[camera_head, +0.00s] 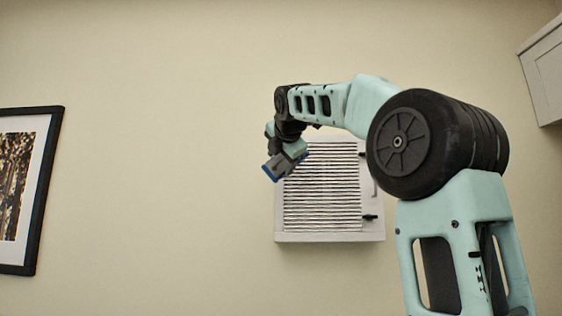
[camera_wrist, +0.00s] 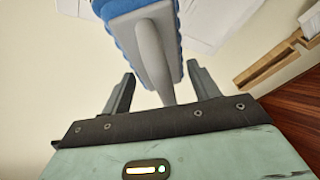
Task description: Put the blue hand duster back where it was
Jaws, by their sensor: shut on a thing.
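The blue hand duster (camera_wrist: 153,50) has a grey handle and grey back with blue padding along its edges. In the wrist view it runs from between the fingers up past the top edge, so its far end is cut off. My gripper (camera_wrist: 160,80) is shut on its grey handle. In the head view my gripper (camera_head: 285,155) hangs in front of the wall, at the upper left of a white slatted panel. The duster (camera_head: 271,172) shows there as a small blue and grey shape, tilted and partly hidden by the gripper.
The white slatted panel (camera_head: 320,236) is on the beige wall behind my arm. A black-framed picture (camera_head: 40,190) hangs at the left. A white cabinet (camera_head: 548,65) is at the upper right. The wrist view shows a wooden ledge (camera_wrist: 268,66) and brown wooden floor (camera_wrist: 300,105) at the right.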

